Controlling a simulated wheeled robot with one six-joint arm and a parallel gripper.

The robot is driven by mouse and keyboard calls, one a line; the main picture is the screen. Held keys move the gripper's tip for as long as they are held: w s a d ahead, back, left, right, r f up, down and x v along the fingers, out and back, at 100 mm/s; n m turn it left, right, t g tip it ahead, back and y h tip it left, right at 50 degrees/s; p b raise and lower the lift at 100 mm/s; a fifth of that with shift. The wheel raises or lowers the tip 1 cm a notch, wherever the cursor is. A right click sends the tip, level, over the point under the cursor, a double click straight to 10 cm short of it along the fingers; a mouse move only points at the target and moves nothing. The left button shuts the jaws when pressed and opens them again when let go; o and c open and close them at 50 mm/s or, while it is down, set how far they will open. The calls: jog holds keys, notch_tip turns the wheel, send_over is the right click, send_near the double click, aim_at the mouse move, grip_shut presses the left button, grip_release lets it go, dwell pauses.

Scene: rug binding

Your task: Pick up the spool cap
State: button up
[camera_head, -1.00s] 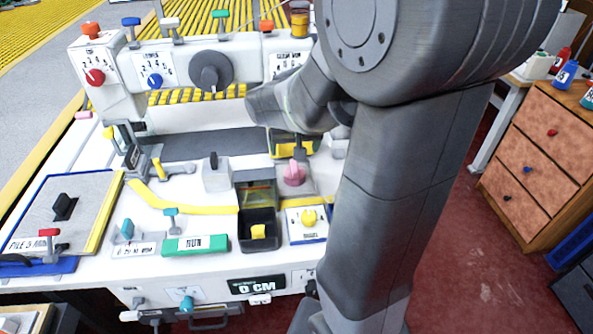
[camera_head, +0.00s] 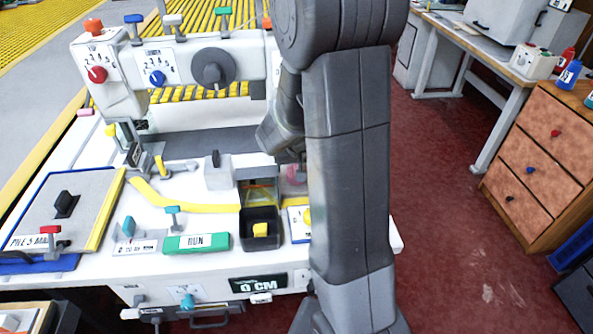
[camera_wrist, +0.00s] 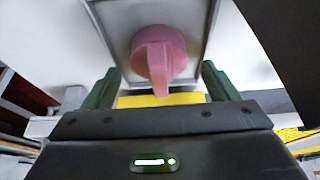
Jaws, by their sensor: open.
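A pink round cap with a raised grip bar (camera_wrist: 160,55), which I take to be the spool cap, sits on a pale square plate in the wrist view. In the head view it shows as a pink patch (camera_head: 295,174), partly hidden by my arm. My gripper (camera_wrist: 161,68) is open, with one dark green finger on each side of the cap in the picture. I see clear gaps between the cap and both fingers. In the head view my gripper is hidden behind my arm.
The white machine bed holds a green RUN block (camera_head: 196,243), a black bin (camera_head: 261,243) with a yellow piece, a yellow strip (camera_head: 180,200) and a grey block (camera_head: 217,172). The dial panel (camera_head: 178,68) stands behind. Red floor (camera_head: 450,200) is open at right.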

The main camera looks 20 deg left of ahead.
jog(key=shift+w+f, duration=0.1)
jog(key=shift+f, duration=0.15)
jog(key=shift+c, duration=0.4)
jog(key=c, duration=1)
jog(key=shift+r, duration=0.1)
